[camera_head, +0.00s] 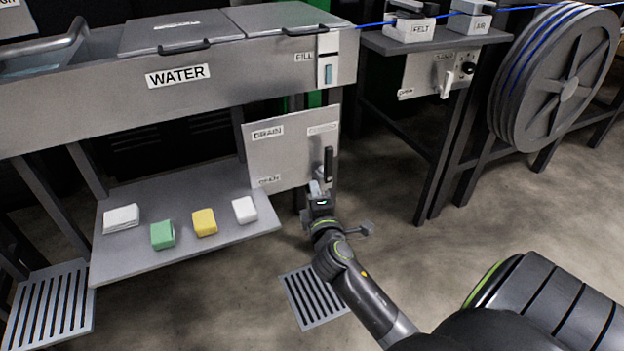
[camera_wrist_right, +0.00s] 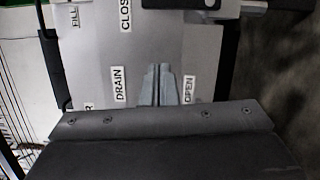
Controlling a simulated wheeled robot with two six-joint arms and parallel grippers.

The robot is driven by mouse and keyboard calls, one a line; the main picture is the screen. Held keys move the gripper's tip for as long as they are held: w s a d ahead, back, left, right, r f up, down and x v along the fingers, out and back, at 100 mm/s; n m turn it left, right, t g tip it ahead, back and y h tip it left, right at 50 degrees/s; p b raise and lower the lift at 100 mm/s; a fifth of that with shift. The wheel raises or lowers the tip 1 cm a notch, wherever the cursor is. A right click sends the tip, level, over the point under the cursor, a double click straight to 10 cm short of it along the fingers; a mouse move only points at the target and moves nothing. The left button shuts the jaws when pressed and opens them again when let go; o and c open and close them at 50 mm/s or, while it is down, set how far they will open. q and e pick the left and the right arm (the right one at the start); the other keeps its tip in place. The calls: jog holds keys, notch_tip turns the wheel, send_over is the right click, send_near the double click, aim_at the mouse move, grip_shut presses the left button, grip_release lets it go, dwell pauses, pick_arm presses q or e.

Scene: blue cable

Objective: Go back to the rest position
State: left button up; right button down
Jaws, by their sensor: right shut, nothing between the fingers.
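My right gripper (camera_head: 317,188) is in front of the drain panel (camera_head: 278,150), near its lower right edge. In the right wrist view its two fingers (camera_wrist_right: 157,85) are together with nothing between them, pointing at the panel between the DRAIN and OPEN labels. The black drain lever (camera_head: 328,163) stands upright just above the gripper in the head view. In the right wrist view a dark and pale handle part (camera_wrist_right: 200,5) shows at the top edge, apart from the fingers. My left gripper is not in view.
The water trough (camera_head: 110,105) is above the panel. A shelf (camera_head: 150,255) at left holds white, green and yellow blocks. A bench (camera_head: 440,45) with felt and air boxes and a cable reel (camera_head: 568,85) stand at right. A floor grate (camera_head: 313,295) lies below my arm.

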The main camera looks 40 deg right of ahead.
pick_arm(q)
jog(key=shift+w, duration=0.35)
pick_arm(e)
jog(key=shift+s+a, duration=0.2)
jog(key=shift+s, duration=0.25)
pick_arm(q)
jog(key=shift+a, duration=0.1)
